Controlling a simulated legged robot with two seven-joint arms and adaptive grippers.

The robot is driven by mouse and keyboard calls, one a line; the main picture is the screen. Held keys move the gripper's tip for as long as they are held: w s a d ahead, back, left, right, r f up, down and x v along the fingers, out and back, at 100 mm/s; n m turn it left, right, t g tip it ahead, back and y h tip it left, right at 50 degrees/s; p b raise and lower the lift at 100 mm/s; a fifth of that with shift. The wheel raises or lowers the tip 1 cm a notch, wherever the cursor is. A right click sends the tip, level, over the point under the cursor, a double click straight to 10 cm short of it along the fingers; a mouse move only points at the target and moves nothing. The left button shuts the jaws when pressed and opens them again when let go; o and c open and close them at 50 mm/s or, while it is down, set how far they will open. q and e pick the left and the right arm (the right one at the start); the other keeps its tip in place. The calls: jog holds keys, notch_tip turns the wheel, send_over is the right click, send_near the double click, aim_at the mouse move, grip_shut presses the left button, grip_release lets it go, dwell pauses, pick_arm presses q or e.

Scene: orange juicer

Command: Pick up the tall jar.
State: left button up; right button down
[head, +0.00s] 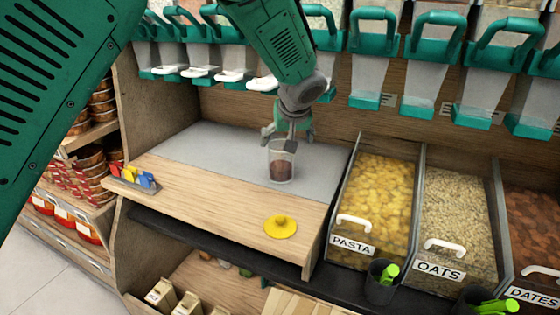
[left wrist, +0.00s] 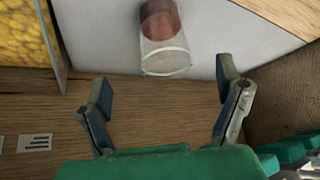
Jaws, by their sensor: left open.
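A tall clear glass jar (head: 281,165) with brown contents in its lower part stands upright on the grey mat (head: 215,146) of the wooden counter. It also shows in the left wrist view (left wrist: 166,52), with its open rim toward the gripper. My left gripper (head: 289,136) is just above and behind the jar in the head view. In the left wrist view my left gripper (left wrist: 165,90) has its two fingers spread wide. The jar is beyond the fingertips, roughly centred between them, and nothing is held. My right gripper is not in view.
A yellow lid (head: 281,227) lies on the counter's front part. A small tray (head: 136,181) with coloured items is at the left edge. Bins of pasta (head: 372,195), oats (head: 456,218) and dates (head: 536,230) stand right. Dispensers with green handles (head: 374,60) hang behind.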

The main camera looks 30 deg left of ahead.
aim_at(281, 161)
pick_arm(q)
jog(key=b+x, duration=0.1)
jog(key=x, duration=0.5)
jog(key=shift+a+f+b, duration=0.1)
jog(key=shift+f+b, duration=0.05)
jog(key=shift+b, duration=0.15)
jog(key=b+x, duration=0.1)
jog(key=x, duration=0.3)
jog(key=shift+s+f+b, duration=0.3)
jog(key=shift+f+b, duration=0.1)
jog(key=shift+w+f, duration=0.2)
jog(key=shift+f, duration=0.1)
jog(key=shift+r, duration=0.1)
jog(key=c, duration=1.6)
